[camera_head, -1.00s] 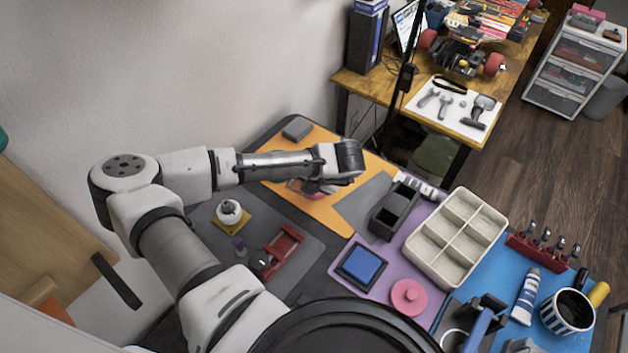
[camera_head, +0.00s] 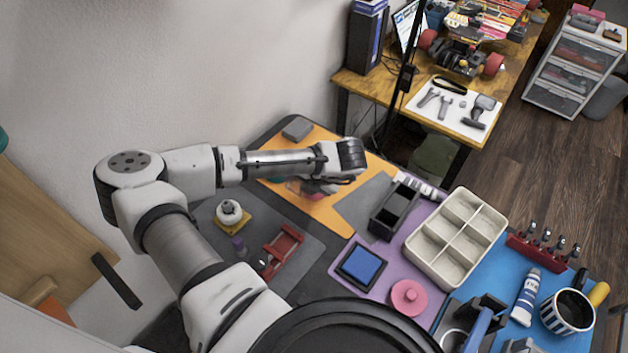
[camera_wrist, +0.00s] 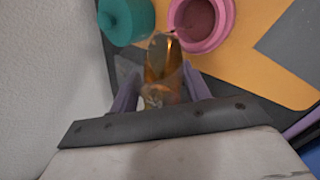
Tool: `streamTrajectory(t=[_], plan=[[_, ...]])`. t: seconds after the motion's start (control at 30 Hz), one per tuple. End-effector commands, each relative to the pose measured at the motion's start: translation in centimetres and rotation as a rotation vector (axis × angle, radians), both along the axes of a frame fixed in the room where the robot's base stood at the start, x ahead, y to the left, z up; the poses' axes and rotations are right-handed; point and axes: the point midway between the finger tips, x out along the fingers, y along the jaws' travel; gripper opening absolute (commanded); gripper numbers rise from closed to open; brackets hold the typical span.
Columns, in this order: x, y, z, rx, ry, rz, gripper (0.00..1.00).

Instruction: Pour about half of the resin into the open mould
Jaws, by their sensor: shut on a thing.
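My gripper (camera_wrist: 160,92) is shut on a clear cup of amber resin (camera_wrist: 162,58), which shows between its purple fingers in the wrist view. The cup is tilted, with its lip towards the open pink mould (camera_wrist: 227,22). A thin dark streak shows at the lip, near the mould's rim; I cannot tell whether resin is flowing. The mould is round with a dark reddish inside, cut off by the top edge. In the head view my gripper (camera_head: 322,186) is over the orange mat, and my arm hides most of the cup and mould.
A teal round container (camera_wrist: 126,20) stands left of the mould, close to the cup. A pink round lid-like disc (camera_head: 408,297), a blue pad (camera_head: 362,266), a dark bin (camera_head: 395,210) and a cream divided tray (camera_head: 410,246) lie to the right. A wall is behind my arm.

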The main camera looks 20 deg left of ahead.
Motion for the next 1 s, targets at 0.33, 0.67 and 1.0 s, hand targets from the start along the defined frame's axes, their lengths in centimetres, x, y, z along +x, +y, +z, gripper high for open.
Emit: streamTrajectory(t=[0.33,0.67,1.0], plan=[[-0.03,0.16,0.15,0.011,0.022,0.0,0.23],[-0.33,0.16,0.22,0.017,0.04,-0.001,0.23],[-0.4,0.16,0.35,0.025,0.059,-0.001,0.23]])
